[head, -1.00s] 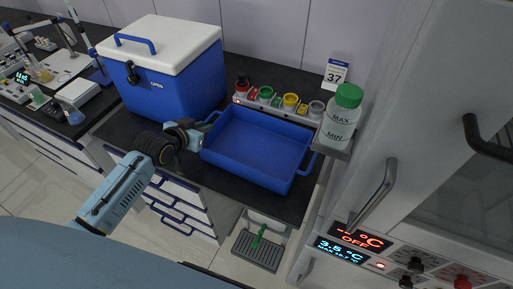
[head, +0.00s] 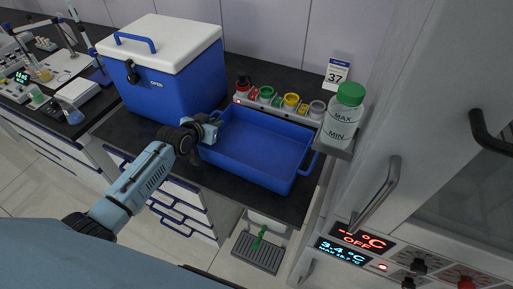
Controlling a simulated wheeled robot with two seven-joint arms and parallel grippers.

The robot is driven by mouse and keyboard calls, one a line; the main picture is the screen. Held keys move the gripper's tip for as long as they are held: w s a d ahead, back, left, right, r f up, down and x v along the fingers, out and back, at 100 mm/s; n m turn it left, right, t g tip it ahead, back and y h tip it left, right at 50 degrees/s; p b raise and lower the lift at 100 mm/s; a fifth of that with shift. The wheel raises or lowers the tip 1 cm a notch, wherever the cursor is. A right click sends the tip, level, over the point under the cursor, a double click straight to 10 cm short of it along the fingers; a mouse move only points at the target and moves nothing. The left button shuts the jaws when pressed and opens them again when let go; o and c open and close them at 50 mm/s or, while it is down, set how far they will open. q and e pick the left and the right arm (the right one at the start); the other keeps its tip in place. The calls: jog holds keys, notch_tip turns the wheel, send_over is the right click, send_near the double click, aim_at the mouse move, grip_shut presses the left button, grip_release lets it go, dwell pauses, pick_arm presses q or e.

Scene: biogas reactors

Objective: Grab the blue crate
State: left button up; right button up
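The blue crate (head: 258,147) is an open, empty tray on the dark countertop. It has a handle at each of its left and right ends. My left gripper (head: 211,122) is at the crate's left end, by the left handle. The wrist hides most of the fingers and that handle, so I cannot tell whether it is open or shut on the handle. The right handle (head: 312,162) is free. My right gripper is not in view.
A blue cooler box (head: 178,85) with a white lid stands left of the crate. A rack of coloured caps (head: 275,103) is behind it. A green-capped bottle (head: 343,117) stands on a ledge at the right, beside a tall cabinet (head: 420,110).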

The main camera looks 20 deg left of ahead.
pick_arm(q)
grip_shut()
jog(key=shift+r, duration=0.15)
